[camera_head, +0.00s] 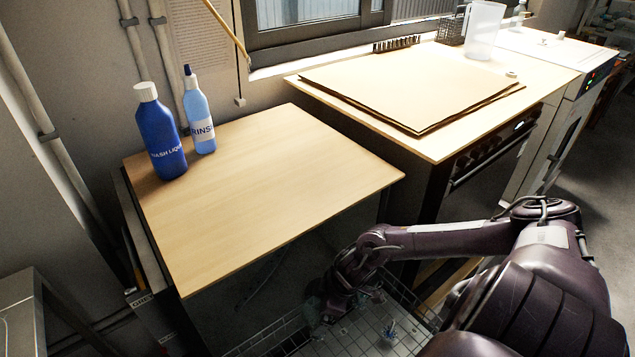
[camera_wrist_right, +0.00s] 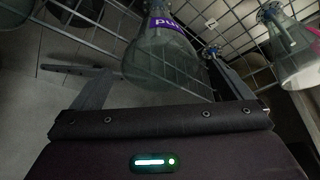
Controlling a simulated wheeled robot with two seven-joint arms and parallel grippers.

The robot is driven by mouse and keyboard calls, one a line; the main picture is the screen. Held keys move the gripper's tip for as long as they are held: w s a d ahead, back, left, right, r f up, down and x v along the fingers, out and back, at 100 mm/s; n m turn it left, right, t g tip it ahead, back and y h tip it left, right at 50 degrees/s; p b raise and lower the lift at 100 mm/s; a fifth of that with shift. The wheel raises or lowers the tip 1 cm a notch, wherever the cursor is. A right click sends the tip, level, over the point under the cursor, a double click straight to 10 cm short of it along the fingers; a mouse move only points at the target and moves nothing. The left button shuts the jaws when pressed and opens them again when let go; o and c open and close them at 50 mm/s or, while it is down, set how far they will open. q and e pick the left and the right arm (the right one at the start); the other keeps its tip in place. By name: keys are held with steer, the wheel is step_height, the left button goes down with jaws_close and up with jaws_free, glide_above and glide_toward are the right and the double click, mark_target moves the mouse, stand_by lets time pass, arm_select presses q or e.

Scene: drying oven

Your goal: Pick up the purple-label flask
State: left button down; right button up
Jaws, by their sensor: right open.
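The purple-label flask (camera_wrist_right: 160,65) is clear glass with a purple band, seen in the right wrist view ahead of my right gripper (camera_wrist_right: 158,80). The gripper's fingers are spread apart, one to each side of the flask in the picture. Whether they touch the glass I cannot tell. In the head view my right gripper (camera_head: 335,303) reaches down to the wire rack (camera_head: 262,340) below the counter. There the flask cannot be made out clearly. My left gripper is not in view.
Another flask (camera_wrist_right: 290,50) with a pinkish label stands at the right in the wrist view. The wire grid surrounds the flasks. On the wooden counter (camera_head: 260,190) stand a dark blue bottle (camera_head: 162,140) and a light blue rinse bottle (camera_head: 199,120). The rest of that counter is clear.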

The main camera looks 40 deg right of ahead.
steer(key=shift+x, duration=1.25)
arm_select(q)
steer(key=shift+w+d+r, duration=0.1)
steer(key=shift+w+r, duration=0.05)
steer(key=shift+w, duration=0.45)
